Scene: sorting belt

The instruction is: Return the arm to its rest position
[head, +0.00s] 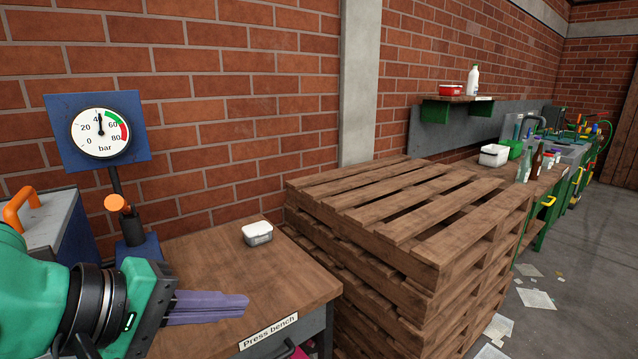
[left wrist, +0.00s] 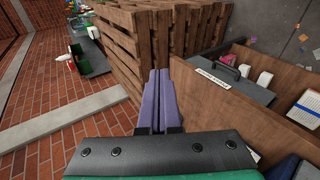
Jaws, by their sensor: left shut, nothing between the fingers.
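My left gripper (head: 246,308) comes in from the lower left of the head view, over the wooden press bench (head: 297,283). Its purple fingers are closed together and hold nothing. In the left wrist view the same gripper (left wrist: 158,75) points toward the slatted pallets, with both fingers side by side. My right gripper is in neither view.
A stack of wooden pallets (head: 420,215) stands right of the bench. A small white-lidded tub (head: 257,233) sits on the bench. A pressure gauge (head: 100,128) stands on a post behind my arm. A long workbench with bottles (head: 525,164) runs along the brick wall.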

